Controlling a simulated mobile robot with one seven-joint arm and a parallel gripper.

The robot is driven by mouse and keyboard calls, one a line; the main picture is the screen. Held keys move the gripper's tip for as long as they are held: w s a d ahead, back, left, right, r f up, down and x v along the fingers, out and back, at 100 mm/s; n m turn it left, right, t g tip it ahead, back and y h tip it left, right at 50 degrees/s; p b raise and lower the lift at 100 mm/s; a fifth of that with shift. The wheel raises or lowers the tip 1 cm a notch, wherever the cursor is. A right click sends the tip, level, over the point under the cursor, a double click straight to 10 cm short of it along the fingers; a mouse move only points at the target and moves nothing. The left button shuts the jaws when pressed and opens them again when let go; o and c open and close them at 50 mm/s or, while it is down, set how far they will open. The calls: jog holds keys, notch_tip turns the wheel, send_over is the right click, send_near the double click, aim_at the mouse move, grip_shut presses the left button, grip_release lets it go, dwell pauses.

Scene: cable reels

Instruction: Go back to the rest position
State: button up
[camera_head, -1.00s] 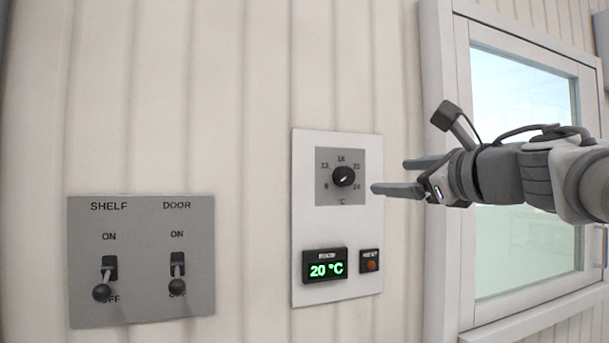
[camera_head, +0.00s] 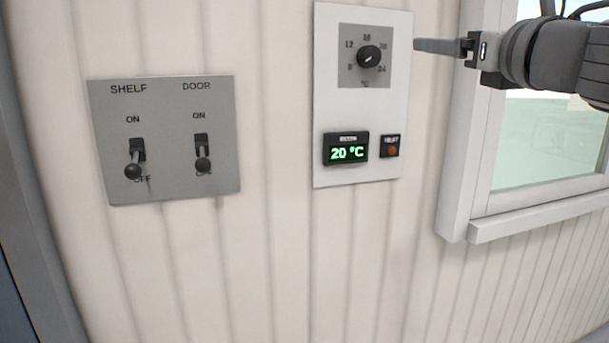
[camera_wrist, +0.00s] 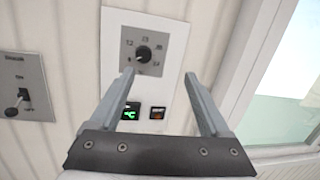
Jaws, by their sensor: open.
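My gripper (camera_head: 430,46) is at the upper right of the head view, to the right of the thermostat panel and apart from the dial. In the wrist view its two fingers (camera_wrist: 160,82) are spread with nothing between them. The black dial knob (camera_head: 369,57) sits on a grey scale plate; it also shows in the wrist view (camera_wrist: 143,54), beyond the fingertips. The white thermostat panel (camera_head: 330,100) carries a green display (camera_head: 347,152) reading 20 °C and a small box with a dull orange-brown lamp (camera_head: 391,147).
A grey switch plate (camera_head: 165,100) at left has a SHELF lever (camera_head: 133,170) and a DOOR lever (camera_head: 203,164), both pointing down toward OFF. A white-framed window (camera_head: 460,190) is at right. The wall below the panels is clear.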

jog(key=s+d+f+m+g+h, duration=0.2)
jog(key=s+f+m+g+h, duration=0.15)
jog(key=f+m, duration=0.8)
jog(key=s+d+f+m+g+h, duration=0.2)
jog(key=f+m+h, duration=0.4)
jog(key=m, duration=1)
jog(key=s+a+f+m+g+y, duration=0.25)
jog(key=s+a+f+m, duration=0.2)
jog(key=f, duration=0.25)
jog(key=s+a+f+m+g+y, duration=0.1)
jog(key=s+a+f+m+g, duration=0.2)
jog(key=s+f, duration=0.35)
jog(key=s+a+f+m+g+y, duration=0.2)
jog(key=s+a+f+m+g, duration=0.15)
jog(key=f, duration=0.55)
notch_tip(320, 180, up, 20)
jog(key=p, duration=1.9)
jog(key=shift+w+d+f+m+t, duration=0.25)
jog(key=shift+w+m+t, duration=0.1)
jog(key=shift+w+t, duration=0.1)
